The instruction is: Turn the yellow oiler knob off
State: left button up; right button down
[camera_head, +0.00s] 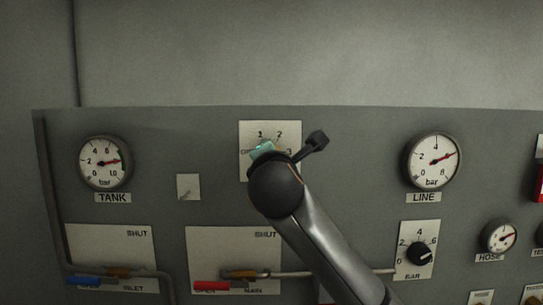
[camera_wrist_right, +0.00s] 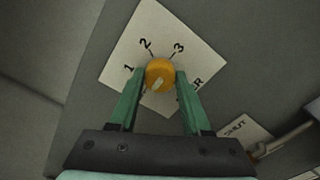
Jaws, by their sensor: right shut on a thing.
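The yellow oiler knob (camera_wrist_right: 159,75) is in the middle of the right wrist view, on a white plate (camera_wrist_right: 148,27) marked 1, 2 and 3. Its pale pointer mark slants towards the lower left of that view. My right gripper (camera_wrist_right: 161,80) is shut on the knob, with one green finger on each side. The fingers hide part of the lower lettering. In the head view the plate (camera_head: 285,128) shows, but my gripper (camera_head: 262,149) and dark wrist cover the knob. My left gripper is in neither view.
The grey panel carries a TANK gauge (camera_head: 103,162) at left and a LINE gauge (camera_head: 432,160) at right. A black BAR knob (camera_head: 419,253) sits below LINE. Blue (camera_head: 83,282) and red (camera_head: 211,286) valve handles are low on the left.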

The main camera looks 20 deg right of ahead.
jog(key=shift+f, duration=0.1)
jog(key=shift+c, duration=1.8)
grip_release()
jog(key=b+v, duration=0.3)
jog(key=v, duration=0.9)
jog(key=shift+s, duration=0.3)
jog(key=shift+a, duration=0.1)
